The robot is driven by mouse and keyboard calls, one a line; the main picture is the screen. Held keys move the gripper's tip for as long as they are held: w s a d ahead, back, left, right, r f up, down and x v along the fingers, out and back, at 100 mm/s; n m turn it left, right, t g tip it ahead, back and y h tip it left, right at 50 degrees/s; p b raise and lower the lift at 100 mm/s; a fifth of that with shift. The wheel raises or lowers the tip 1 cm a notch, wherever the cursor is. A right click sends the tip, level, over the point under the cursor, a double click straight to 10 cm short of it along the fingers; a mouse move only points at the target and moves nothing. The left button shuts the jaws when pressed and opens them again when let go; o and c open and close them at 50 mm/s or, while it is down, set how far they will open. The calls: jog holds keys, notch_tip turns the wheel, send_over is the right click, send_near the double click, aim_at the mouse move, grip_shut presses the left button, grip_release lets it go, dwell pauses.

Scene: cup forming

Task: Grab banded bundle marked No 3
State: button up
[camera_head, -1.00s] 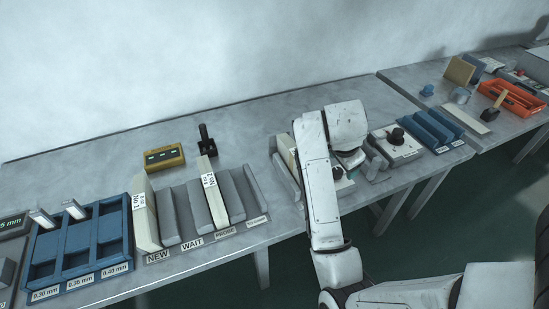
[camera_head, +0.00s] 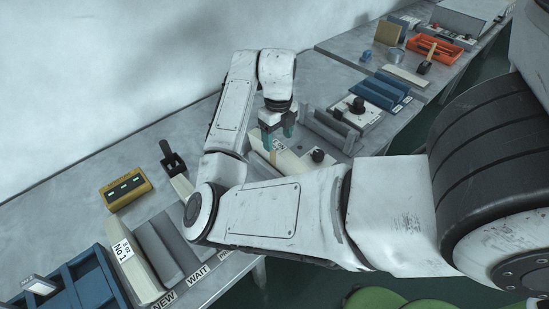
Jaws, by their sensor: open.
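My gripper (camera_head: 278,136) points down with its teal fingertips apart, at the far side of the table. It is open, right over a cream bundle (camera_head: 289,163) with a small label. The fingertips look close to the bundle's top or beside it; I cannot tell whether they touch. The label's number is too small to read, and my forearm covers part of the bundle. Another cream bundle (camera_head: 142,273), marked No 1, stands in the NEW slot at the lower left.
A yellow display box (camera_head: 126,187) and a black stand (camera_head: 171,157) are at the left. Blue trays (camera_head: 376,95) and an orange tray (camera_head: 436,48) are farther right.

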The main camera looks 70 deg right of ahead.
aim_at(277, 146)
jog(key=shift+w+d+f+p, duration=0.1)
jog(key=shift+f+p, duration=0.3)
jog(key=shift+f, duration=1.3)
jog(key=shift+d+f+p, duration=0.1)
jog(key=shift+f+p, duration=0.25)
jog(key=shift+f, duration=1.35)
jog(key=shift+c, duration=0.2)
grip_shut()
